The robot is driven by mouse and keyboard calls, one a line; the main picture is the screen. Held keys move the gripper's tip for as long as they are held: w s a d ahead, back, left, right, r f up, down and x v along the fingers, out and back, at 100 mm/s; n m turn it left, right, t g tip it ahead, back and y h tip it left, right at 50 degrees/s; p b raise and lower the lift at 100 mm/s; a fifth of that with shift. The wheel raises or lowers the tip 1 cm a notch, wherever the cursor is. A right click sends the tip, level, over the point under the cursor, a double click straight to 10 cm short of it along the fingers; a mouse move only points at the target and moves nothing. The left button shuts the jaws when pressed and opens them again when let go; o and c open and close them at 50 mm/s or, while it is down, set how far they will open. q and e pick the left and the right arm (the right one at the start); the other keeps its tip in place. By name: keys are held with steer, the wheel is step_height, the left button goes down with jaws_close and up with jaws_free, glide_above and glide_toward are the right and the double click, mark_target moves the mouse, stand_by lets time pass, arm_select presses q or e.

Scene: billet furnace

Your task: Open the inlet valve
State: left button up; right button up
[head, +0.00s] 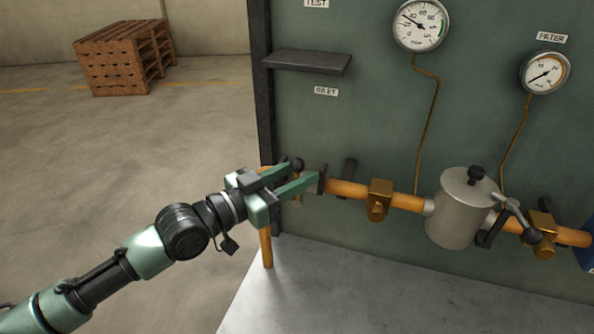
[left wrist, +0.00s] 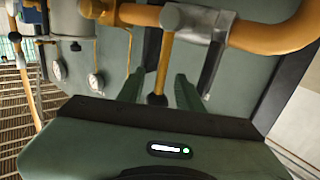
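The inlet valve sits at the left end of the orange pipe, partly hidden behind my left gripper in the head view. Its lever has a black ball knob (head: 298,165). In the left wrist view the grey valve body (left wrist: 207,62) is on the orange pipe, and the brass-coloured lever (left wrist: 163,65) ends in the dark knob between my fingers. My left gripper (head: 307,180) is open, with one finger on each side of the lever end; gaps show on both sides in the left wrist view (left wrist: 158,90). My right gripper is not in view.
The pipe (head: 345,189) runs right along the green panel (head: 330,130) to a grey filter canister (head: 462,207) and another black-knobbed lever (head: 515,215). A dark shelf (head: 306,61) and two gauges (head: 420,25) (head: 545,72) are above. Pallets (head: 122,60) stand far off left.

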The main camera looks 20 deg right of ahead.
arm_select(q)
jaws_close()
steer(key=shift+r, duration=0.1)
